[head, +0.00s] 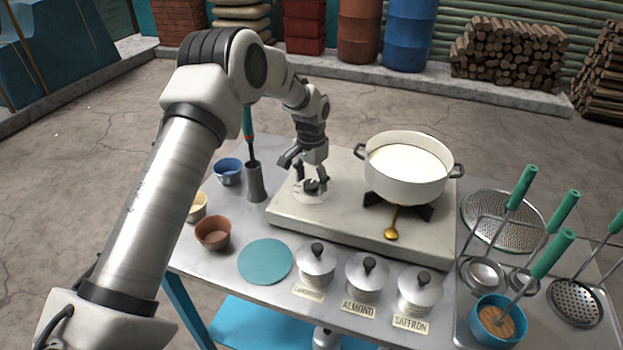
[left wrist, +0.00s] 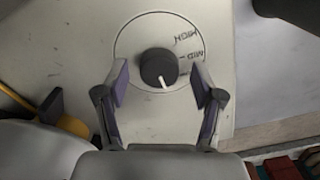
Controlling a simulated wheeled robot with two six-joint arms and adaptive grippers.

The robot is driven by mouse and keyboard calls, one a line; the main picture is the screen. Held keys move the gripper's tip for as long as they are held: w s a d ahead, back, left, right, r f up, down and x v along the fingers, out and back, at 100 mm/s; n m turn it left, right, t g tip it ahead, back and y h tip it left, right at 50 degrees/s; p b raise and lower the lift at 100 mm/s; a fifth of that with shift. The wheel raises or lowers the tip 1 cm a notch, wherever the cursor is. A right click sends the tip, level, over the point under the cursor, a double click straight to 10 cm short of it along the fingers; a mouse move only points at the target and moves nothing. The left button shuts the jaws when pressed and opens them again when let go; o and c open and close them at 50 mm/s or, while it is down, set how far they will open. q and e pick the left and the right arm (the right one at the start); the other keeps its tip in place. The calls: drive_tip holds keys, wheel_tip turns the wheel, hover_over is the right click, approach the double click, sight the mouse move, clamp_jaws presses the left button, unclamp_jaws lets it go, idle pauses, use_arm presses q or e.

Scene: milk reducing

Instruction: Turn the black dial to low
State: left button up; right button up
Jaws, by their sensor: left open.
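The black dial (head: 312,187) sits on the left part of the cream stove top (head: 340,222). In the left wrist view the dial (left wrist: 157,67) lies inside a thin circle, with its white mark pointing down and slightly right. The labels HIGH (left wrist: 186,36) and MID (left wrist: 196,57) show at its right; no LOW label is visible, and my right-hand finger covers part of that side. My left gripper (head: 304,175) is open over the dial. Its two fingers (left wrist: 160,80) stand on either side of the dial, with visible gaps. My right gripper is not in view.
A white pot of milk (head: 407,166) stands on the burner right of the dial, with a golden spoon (head: 391,233) before it. A grey holder (head: 256,182) and blue cup (head: 229,171) stand left. Lidded jars (head: 315,264) line the front; ladles and strainers (head: 506,220) lie right.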

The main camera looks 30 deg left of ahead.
use_arm(q)
drive_tip(key=shift+s+r, duration=0.15)
drive_tip(key=shift+s, duration=0.1)
drive_tip(key=shift+c, duration=1.3)
drive_tip(key=c, duration=0.9)
drive_tip(key=shift+r+n+p, duration=0.15)
drive_tip(key=shift+n+p, duration=0.65)
drive_tip(key=shift+n, duration=0.1)
drive_tip(key=shift+n+p, duration=0.85)
drive_tip(key=shift+n, duration=0.25)
drive_tip(key=shift+d+n+p, duration=0.1)
drive_tip(key=shift+n+p, duration=0.9)
drive_tip(key=shift+n, duration=0.9)
drive_tip(key=shift+f, duration=0.2)
